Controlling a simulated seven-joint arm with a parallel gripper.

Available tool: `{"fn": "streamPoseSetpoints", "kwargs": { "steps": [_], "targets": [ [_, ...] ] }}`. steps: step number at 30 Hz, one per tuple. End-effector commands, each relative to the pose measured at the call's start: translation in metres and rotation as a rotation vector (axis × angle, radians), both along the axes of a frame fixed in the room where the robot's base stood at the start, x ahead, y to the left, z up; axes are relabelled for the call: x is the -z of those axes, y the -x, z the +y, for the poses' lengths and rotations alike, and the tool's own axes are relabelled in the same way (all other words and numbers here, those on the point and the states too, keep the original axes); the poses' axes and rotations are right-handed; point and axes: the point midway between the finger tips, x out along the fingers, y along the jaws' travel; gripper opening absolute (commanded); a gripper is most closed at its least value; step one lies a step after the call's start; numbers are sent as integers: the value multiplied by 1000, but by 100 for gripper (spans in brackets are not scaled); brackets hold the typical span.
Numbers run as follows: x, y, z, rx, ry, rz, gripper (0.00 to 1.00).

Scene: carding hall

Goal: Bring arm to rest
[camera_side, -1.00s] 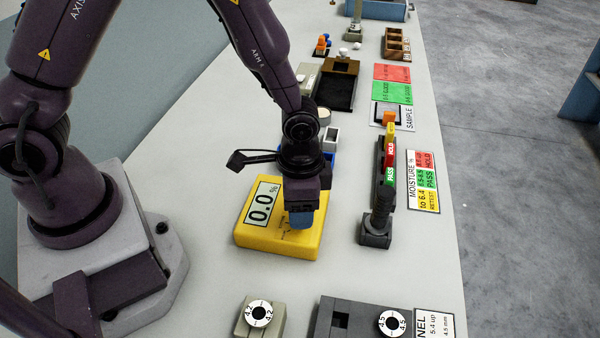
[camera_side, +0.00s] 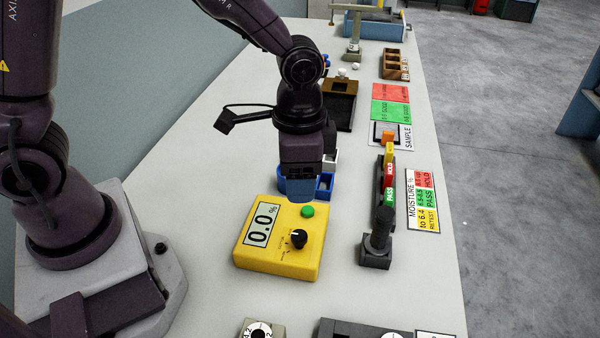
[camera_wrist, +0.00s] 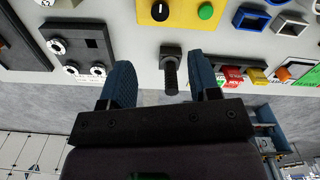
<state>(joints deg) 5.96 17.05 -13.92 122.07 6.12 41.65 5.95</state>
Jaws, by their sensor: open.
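My gripper (camera_side: 303,192) is raised above the bench, pointing down, near the far edge of the yellow moisture meter (camera_side: 252,258). It holds nothing. In the wrist view my gripper's two blue fingers (camera_wrist: 160,72) are spread apart with a clear gap. The meter also shows in the wrist view (camera_wrist: 182,20) beyond the fingers.
A black upright handle on a grey base (camera_side: 376,250) and a PASS/HOLD indicator (camera_side: 387,180) stand right of the meter. Blue trays (camera_side: 325,186) lie behind the gripper. Dial blocks (camera_side: 250,329) sit at the front. The bench left of the meter is clear.

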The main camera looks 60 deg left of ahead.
Motion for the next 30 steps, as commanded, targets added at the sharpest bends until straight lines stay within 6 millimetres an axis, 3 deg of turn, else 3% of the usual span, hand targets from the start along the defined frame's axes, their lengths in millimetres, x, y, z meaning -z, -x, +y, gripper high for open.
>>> {"fn": "streamPoseSetpoints", "kwargs": {
  "steps": [2,5,18,24,30],
  "targets": [
    [3,8,3,-22,-9,33,56],
    [-8,21,16,-77,-24,37,56],
    [-116,88,85,-411,41,-253,56],
    [-144,112,99,-492,106,-402,56],
    [-159,117,104,-510,130,-480,56]
  ]
}}
